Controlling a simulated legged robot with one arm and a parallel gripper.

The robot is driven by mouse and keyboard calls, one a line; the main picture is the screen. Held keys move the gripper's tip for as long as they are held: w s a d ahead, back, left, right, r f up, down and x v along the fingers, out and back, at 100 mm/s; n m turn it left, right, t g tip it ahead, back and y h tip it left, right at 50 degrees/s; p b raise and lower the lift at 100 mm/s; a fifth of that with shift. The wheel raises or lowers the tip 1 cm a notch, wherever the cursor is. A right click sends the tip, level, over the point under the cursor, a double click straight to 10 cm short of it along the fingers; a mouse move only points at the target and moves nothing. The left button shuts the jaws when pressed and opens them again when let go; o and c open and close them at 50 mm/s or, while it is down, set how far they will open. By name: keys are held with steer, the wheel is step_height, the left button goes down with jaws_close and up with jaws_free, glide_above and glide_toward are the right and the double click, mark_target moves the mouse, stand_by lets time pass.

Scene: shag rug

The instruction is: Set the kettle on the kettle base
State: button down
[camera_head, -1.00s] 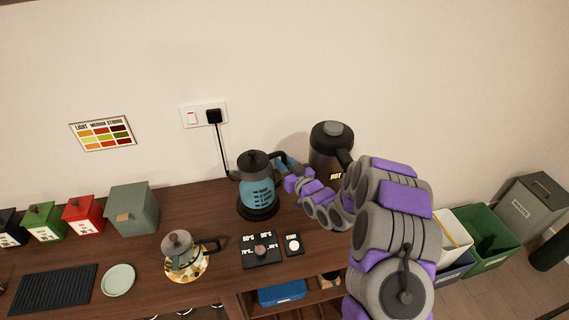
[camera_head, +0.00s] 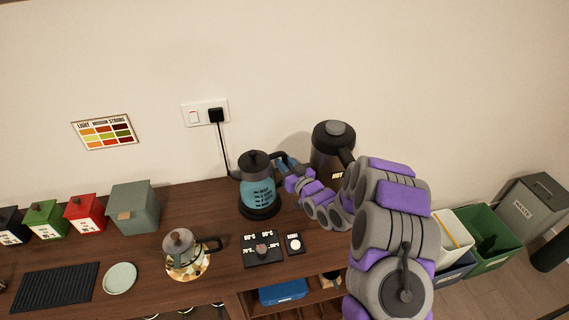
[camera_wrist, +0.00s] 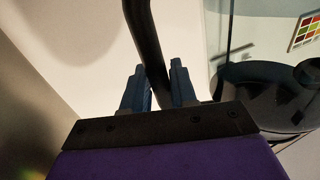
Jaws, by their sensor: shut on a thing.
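The kettle (camera_head: 257,190) has a blue, see-through body with dark markings, a black lid and a black handle on its right. It stands upright at the back of the counter, on or just above the round black kettle base (camera_head: 260,213); I cannot tell whether they touch. My gripper (camera_head: 290,173) is at the kettle's right side, on the handle. In the wrist view, the two blue fingers (camera_wrist: 160,88) are closed around the black handle (camera_wrist: 144,38). The kettle's glass and dark rim (camera_wrist: 262,85) fill the right of that view.
A dark HOT flask (camera_head: 331,150) stands right of my gripper. In front are a control panel (camera_head: 263,250) and a small pot (camera_head: 183,249) on a round mat. A cord (camera_head: 222,150) runs from the wall socket behind the kettle. Canisters (camera_head: 134,207) stand at left.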

steer(key=shift+f, duration=0.1)
steer(key=c, duration=1.2)
jaws_free()
steer(key=shift+f, duration=0.1)
steer(key=b+v, duration=0.1)
steer(key=v, duration=1)
steer(key=shift+d, duration=0.1)
